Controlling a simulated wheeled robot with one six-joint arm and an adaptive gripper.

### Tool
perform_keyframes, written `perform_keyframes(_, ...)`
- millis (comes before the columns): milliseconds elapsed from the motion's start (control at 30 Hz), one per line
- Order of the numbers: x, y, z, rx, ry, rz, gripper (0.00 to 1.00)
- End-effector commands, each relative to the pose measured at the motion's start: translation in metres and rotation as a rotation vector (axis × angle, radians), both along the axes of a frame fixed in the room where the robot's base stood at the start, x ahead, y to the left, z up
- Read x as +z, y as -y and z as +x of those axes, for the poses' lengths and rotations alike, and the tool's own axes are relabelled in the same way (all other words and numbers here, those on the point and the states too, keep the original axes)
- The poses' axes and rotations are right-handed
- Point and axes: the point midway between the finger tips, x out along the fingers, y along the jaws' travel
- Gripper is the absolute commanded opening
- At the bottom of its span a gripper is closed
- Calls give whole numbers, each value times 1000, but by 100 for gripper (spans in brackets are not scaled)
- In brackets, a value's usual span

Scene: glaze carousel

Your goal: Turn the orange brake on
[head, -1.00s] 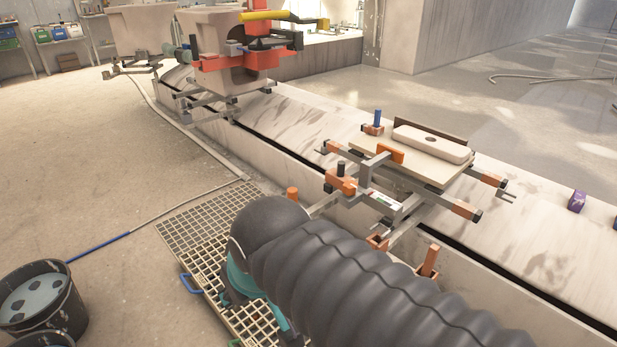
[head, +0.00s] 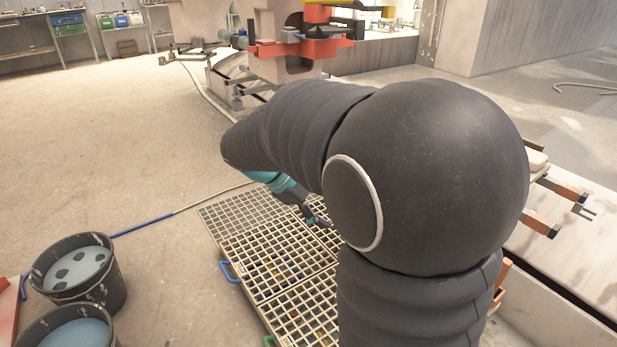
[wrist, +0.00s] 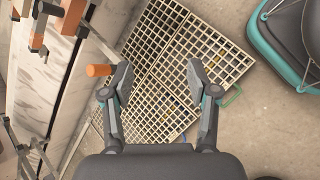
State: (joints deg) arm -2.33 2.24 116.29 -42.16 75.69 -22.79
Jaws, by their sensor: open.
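An orange cylindrical knob (wrist: 98,70) shows in the wrist view, just left of my left fingertip; I cannot tell whether they touch. Its base is partly out of sight, and I cannot tell for sure that it is the orange brake. More orange parts (wrist: 72,15) on a metal frame show at the wrist view's top left. My gripper (wrist: 158,75) is open and empty, pointing down over a floor grating. In the head view my gripper (head: 318,218) hangs over the grating, and my arm hides most of the carousel frame with its orange parts.
The floor grating (head: 268,245) has a blue handle. Buckets of bluish liquid (head: 80,262) stand at the left. Orange-ended frame arms (head: 568,190) stick out at the right over the pale track (head: 580,245). A red clamp (head: 300,46) holds a pale ceramic piece at the back.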

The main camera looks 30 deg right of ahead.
Motion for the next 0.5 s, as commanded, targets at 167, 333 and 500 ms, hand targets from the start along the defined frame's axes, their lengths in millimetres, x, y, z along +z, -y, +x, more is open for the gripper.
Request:
perform_keyframes(167, -29, 21, 50, 97, -202, -175, 59)
perform_keyframes(333, -55, 35, 98, 181, -387, -344, 59)
perform_keyframes(500, -85, 41, 144, 252, -560, -507, 59)
